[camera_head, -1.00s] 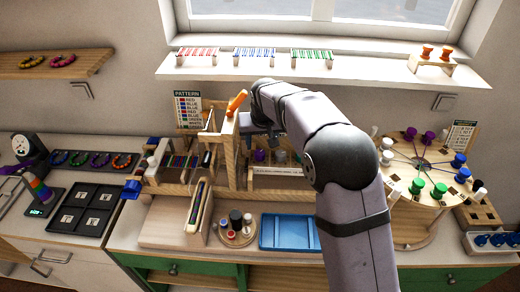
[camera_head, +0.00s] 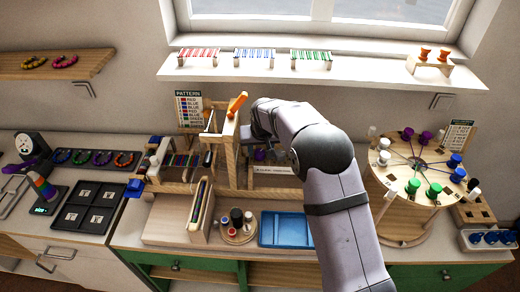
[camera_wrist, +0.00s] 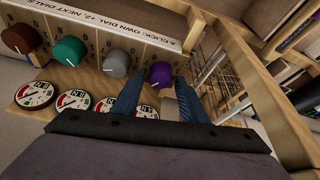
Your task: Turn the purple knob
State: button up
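The purple knob (camera_wrist: 160,75) is the rightmost of a row of round knobs on a wooden panel in the wrist view. In the head view the purple knob (camera_head: 260,154) shows small, low inside the wooden frame beside my arm. My gripper (camera_wrist: 160,88) is open. Its two blue fingers reach toward the panel, one to each side of the purple knob in the picture. I cannot tell whether they touch it. A dial below the purple knob is partly hidden by the fingers.
Grey (camera_wrist: 116,62), teal (camera_wrist: 69,50) and brown (camera_wrist: 19,38) knobs stand to the left. Gauges (camera_wrist: 73,101) sit below them. A wooden post and a wire rack (camera_wrist: 215,75) are close on the right. A blue tray (camera_head: 287,230) lies in front of the panel.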

jog(key=c, duration=0.7)
jog(key=shift+m+b, duration=0.3)
jog(key=shift+b, duration=0.1)
jog(key=shift+m+h, duration=0.3)
jog(key=shift+m, duration=0.1)
jog(key=o, duration=1.1)
jog(key=shift+c, duration=0.2)
jog(key=shift+r, duration=0.1)
jog(key=b+v, duration=0.3)
jog(key=v, duration=0.4)
